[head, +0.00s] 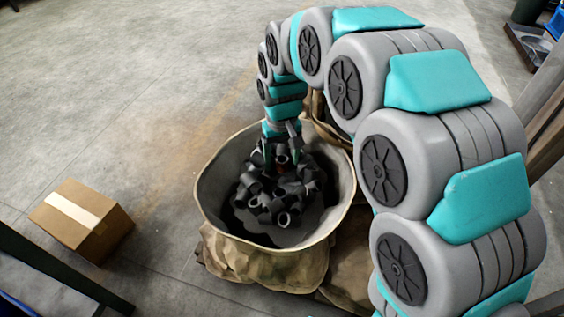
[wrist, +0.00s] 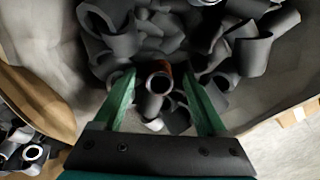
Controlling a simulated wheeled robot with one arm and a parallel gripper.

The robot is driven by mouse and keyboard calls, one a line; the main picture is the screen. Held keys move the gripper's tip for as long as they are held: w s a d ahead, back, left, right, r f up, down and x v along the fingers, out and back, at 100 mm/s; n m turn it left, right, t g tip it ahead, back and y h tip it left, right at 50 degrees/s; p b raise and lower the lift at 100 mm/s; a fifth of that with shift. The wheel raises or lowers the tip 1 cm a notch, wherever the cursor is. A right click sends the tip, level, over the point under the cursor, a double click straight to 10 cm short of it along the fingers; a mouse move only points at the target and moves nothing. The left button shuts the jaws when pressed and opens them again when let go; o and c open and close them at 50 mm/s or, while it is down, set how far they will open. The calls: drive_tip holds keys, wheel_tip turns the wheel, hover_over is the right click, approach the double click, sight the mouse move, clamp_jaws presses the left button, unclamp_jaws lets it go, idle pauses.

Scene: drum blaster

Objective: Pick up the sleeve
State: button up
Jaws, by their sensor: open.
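The sleeves are short dark grey tubes, heaped inside a large round sack (head: 209,197) with a tan outside and a grey inside. My gripper (head: 281,158) reaches down into the sack at the top of the heap. In the wrist view my gripper (wrist: 163,78) is open, with its two green fingers apart. One sleeve (wrist: 161,82) stands between the fingers with its round open end facing the camera, and a brownish patch shows behind it. Whether the fingers touch it I cannot tell. Other sleeves (wrist: 248,56) lie around and beyond the fingertips.
A cardboard box (head: 82,221) with a pale tape strip lies on the concrete floor to the left. A second sack (head: 322,112) stands behind the first, partly hidden by my arm. In the wrist view more tubes (wrist: 27,152) show at the lower left. The floor at upper left is clear.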

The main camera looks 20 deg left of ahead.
clamp_jaws()
idle(0.6)
